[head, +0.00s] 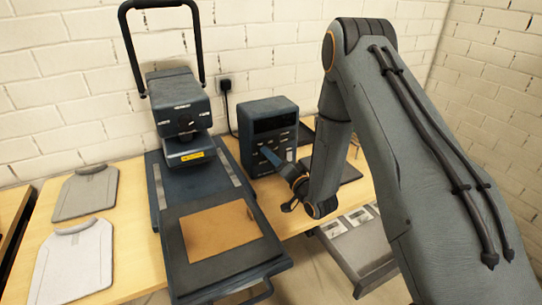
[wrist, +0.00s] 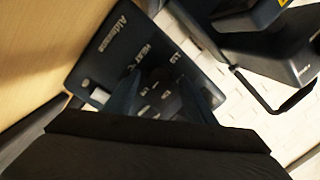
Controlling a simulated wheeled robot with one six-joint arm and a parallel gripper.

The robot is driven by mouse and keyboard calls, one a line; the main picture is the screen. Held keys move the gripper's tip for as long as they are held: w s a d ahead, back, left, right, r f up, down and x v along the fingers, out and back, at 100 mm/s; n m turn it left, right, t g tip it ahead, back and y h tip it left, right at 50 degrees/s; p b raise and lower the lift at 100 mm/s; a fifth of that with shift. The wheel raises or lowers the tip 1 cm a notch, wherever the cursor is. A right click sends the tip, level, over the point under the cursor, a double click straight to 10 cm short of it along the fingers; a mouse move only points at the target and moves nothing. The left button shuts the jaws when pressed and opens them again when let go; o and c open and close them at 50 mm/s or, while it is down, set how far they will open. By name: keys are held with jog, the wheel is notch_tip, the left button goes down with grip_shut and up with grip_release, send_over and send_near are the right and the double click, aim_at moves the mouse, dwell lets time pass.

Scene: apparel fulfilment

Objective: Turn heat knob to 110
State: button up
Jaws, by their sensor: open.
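The dark blue control box (head: 268,118) stands on the table beside the heat press, with a dark display and rows of small white markings on its front. Its panel fills the middle of the wrist view (wrist: 125,50), tilted, with the word HEAT and small labels readable only in part. My gripper (head: 268,154) is right at the lower front of the box. In the wrist view, my gripper (wrist: 165,92) is open, its two blue fingers on either side of a dark shape that looks like the heat knob. The knob's pointer and setting cannot be made out.
The heat press (head: 180,115) with its raised handle stands left of the box, a brown sheet (head: 218,232) on its lower plate. An open drawer (head: 358,240) sits below the table at the right. A wall plug and cable are behind.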

jog(key=shift+w+a, duration=0.25)
jog(key=shift+w, duration=0.25)
jog(key=c, duration=1)
jog(key=shift+c, duration=0.2)
